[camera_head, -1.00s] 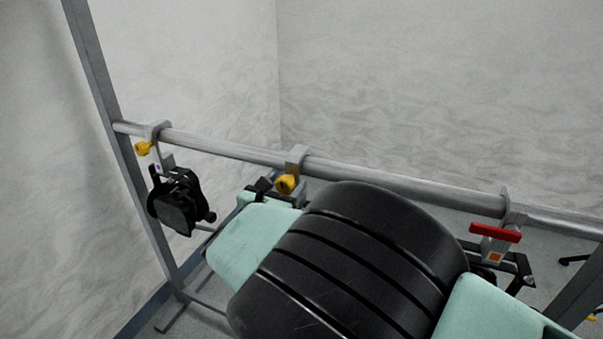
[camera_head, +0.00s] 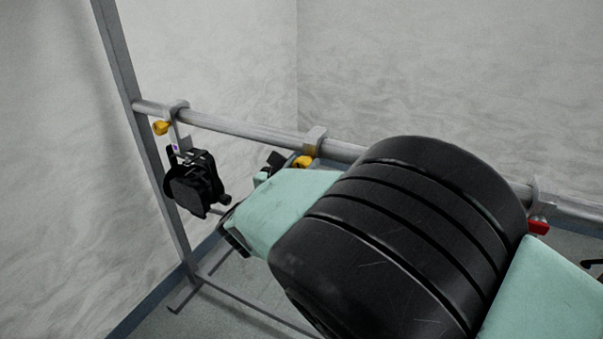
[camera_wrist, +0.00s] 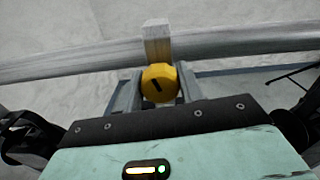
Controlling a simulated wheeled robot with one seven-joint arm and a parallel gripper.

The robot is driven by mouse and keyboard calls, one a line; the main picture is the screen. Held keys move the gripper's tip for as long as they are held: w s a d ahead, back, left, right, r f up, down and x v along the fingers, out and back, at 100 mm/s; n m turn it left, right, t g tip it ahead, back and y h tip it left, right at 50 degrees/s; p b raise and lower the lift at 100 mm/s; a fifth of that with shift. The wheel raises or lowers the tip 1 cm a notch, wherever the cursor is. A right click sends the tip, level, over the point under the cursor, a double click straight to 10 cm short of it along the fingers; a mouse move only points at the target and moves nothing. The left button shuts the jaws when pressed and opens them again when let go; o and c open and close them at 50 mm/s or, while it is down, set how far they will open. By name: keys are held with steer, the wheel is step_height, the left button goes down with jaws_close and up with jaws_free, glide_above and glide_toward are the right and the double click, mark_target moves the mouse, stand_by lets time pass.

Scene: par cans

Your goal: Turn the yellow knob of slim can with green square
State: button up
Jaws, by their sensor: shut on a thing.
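A yellow knob (camera_head: 302,161) is on the middle clamp (camera_head: 314,140) of the grey pipe, and my gripper is at it. In the wrist view the round yellow knob (camera_wrist: 160,79) has a dark slanted slot and sits between the two grey fingers of my gripper (camera_wrist: 158,92), which is shut on it. The knob is below a pale clamp block (camera_wrist: 157,45) on the pipe. The can under this clamp is hidden behind my arm, and no green square shows.
The pipe (camera_head: 240,135) runs across the view from an upright post (camera_head: 121,60). A black can (camera_head: 195,185) with a purple mark and its own yellow knob (camera_head: 161,128) hangs at left. A red handle (camera_head: 538,227) shows at right, partly behind my arm.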

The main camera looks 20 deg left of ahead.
steer(key=n+b, duration=0.4)
steer(key=b, duration=0.1)
steer(key=shift+f+b, duration=0.3)
steer(key=shift+b, duration=0.05)
steer(key=n+b, duration=0.3)
steer(key=n, duration=0.2)
steer(key=shift+r+n, duration=0.1)
steer(key=shift+n, duration=0.2)
steer(key=n, duration=0.5)
steer(key=shift+a+r+n+b, duration=0.1)
steer(key=shift+n+b, duration=0.2)
steer(key=shift+b, duration=0.1)
steer(key=n+p, duration=0.1)
steer(key=n, duration=0.4)
steer(key=n+p, duration=0.3)
steer(key=n, duration=0.3)
steer(key=shift+n, duration=0.4)
steer(key=n+p, duration=0.3)
steer(key=n, duration=0.2)
steer(key=n+p, duration=0.3)
steer(key=n, duration=0.2)
steer(key=shift+n, duration=0.4)
steer(key=n+p, duration=0.2)
steer(key=n, duration=0.3)
steer(key=shift+d, duration=0.2)
steer(key=shift+n, duration=0.3)
